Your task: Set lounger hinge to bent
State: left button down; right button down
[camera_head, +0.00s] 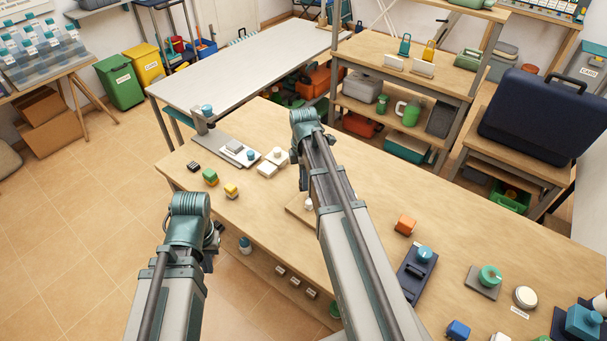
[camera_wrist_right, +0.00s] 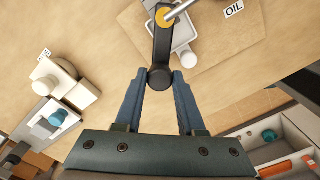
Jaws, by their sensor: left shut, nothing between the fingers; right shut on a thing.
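No part is clearly marked as the lounger hinge. In the right wrist view, a black lever (camera_wrist_right: 162,46) with an orange cap (camera_wrist_right: 165,15) at its far end sits over a small white fitting (camera_wrist_right: 184,36). A metal rod (camera_wrist_right: 183,10) runs from the cap to the upper right. My right gripper (camera_wrist_right: 160,76) is shut on the lever's rounded near end. In the head view my right gripper (camera_head: 304,186) points down over the table, and the arm hides most of the fitting. My left gripper (camera_head: 213,240) is shut and empty, off the table's front edge.
The wooden table (camera_head: 480,235) holds a cream block (camera_head: 267,170), small coloured blocks (camera_head: 210,177), an orange block (camera_head: 405,224) and a dark blue device (camera_head: 416,272). An OIL label (camera_wrist_right: 234,10) lies by the fitting. Tiled floor is free at left.

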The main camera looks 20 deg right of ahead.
jog(key=shift+s+n, duration=0.65)
jog(key=shift+n, duration=0.45)
jog(key=shift+s+n, duration=0.6)
jog(key=shift+n, duration=0.5)
jog(key=shift+s, duration=0.1)
jog(key=c, duration=0.5)
grip_release()
jog(key=shift+r, duration=0.15)
notch_tip(320, 180, up, 14)
jog(key=p, duration=1.4)
jog(key=shift+f, duration=0.2)
jog(key=shift+f, duration=0.1)
